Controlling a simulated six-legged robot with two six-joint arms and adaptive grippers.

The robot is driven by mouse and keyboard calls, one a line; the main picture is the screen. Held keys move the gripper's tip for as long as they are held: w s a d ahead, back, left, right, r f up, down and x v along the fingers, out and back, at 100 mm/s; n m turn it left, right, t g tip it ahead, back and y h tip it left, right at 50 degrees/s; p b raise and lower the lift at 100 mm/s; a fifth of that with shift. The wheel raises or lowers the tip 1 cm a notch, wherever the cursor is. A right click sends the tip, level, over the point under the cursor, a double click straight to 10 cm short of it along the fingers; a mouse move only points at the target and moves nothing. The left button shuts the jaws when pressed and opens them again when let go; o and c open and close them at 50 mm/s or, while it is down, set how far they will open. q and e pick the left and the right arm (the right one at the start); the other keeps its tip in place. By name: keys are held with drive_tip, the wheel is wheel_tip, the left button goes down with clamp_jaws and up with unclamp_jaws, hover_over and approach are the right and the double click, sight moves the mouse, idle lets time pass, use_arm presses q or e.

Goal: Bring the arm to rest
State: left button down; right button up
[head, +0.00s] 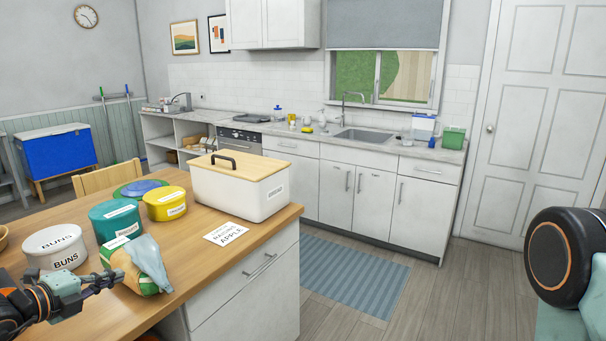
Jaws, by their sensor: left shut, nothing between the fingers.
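My left gripper (98,284) is at the lower left, over the near part of the wooden island top. Its fingers are shut and hold nothing. The fingertips point right, towards a green and orange packet (128,264) with a pale blue cloth-like piece (149,257) on it. I cannot tell whether the fingertips touch the packet. A joint of my right arm shows at the right edge, but its gripper is out of view.
Behind the gripper stand a white BUNS tin (55,240), a teal tin (116,228) and a yellow tin (165,210). A white bread bin (238,200) with a wooden lid stands at the far corner. A label card (226,234) lies in front. Floor with a blue mat (355,278) is right.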

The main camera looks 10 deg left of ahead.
use_arm(q)
drive_tip(key=s+d+f+n+g+y+b, duration=0.2)
drive_tip(key=s+d+f+n+g+b, duration=0.35)
drive_tip(key=s+d+f+n, duration=0.7)
drive_tip(key=s+d+f+n+g+y+b, duration=0.1)
drive_tip(key=s+d+f+n+g+b, duration=0.45)
drive_tip(key=s+d+f+n, duration=0.75)
drive_tip(key=s+f+m+g+b, duration=0.2)
drive_tip(key=s+f+g+b, duration=0.1)
drive_tip(key=s+f, duration=0.7)
drive_tip(key=shift+s+d+f+b, duration=0.15)
drive_tip(key=shift+s+f+b, duration=0.2)
drive_tip(key=shift+f+b, duration=0.5)
drive_tip(key=shift+f, duration=0.15)
drive_tip(key=shift+s, duration=0.15)
